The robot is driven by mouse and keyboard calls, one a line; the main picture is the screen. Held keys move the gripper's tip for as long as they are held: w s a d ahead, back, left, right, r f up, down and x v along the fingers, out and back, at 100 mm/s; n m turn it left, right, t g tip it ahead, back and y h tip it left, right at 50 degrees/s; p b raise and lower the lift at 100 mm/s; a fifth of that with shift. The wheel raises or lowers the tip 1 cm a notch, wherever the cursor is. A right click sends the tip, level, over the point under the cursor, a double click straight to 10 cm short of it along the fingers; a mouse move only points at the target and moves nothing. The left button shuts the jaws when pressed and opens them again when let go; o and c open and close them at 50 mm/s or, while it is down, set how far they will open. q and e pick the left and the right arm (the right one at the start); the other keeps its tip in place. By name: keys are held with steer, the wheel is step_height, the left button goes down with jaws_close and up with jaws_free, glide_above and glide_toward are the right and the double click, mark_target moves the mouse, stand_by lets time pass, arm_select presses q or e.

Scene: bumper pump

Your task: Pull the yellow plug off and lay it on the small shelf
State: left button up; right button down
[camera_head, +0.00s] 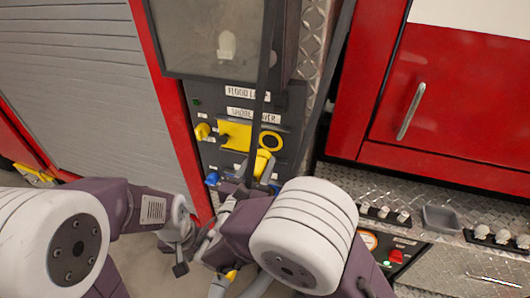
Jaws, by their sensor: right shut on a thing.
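A yellow plug (262,161) shows low on the dark control panel (213,160), just below a yellow ring (270,141). My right gripper (266,172) is shut on the plug, and its fingers are partly hidden by my own arm. I cannot tell whether the plug is still seated or clear of the panel. My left gripper (180,250) hangs low at the left of the panel, away from the plug; its jaws are unclear. A tread-plate ledge (385,180) with a small grey tray (440,218) is at the right; I cannot tell which is the small shelf.
The panel also has a yellow knob (203,130), a yellow square cover (235,133) and a blue fitting (212,179). White knobs (384,212) stand beside the tray. A red cabinet door with a metal handle (411,111) is above. A grey roller shutter (75,80) is at the left.

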steer(key=shift+f+g, duration=0.1)
steer(key=shift+g, duration=0.2)
steer(key=shift+s+d+f+g, duration=0.15)
steer(key=shift+d+f, duration=0.1)
steer(key=shift+f, duration=0.25)
steer(key=shift+s+d+f+g, duration=0.15)
steer(key=shift+d+f, duration=0.1)
steer(key=shift+f, duration=0.25)
steer(key=s+d+f+g+b, duration=0.1)
steer(key=s+f+b, duration=0.2)
steer(key=f+b, duration=1.1)
steer(key=s+d+f+g+y+b, duration=0.1)
steer(key=s+f+b, duration=0.2)
steer(key=f+b, duration=1.1)
step_height(320, 180, down, 4)
steer(key=shift+s+r+b, duration=0.15)
steer(key=shift+s+b, duration=0.15)
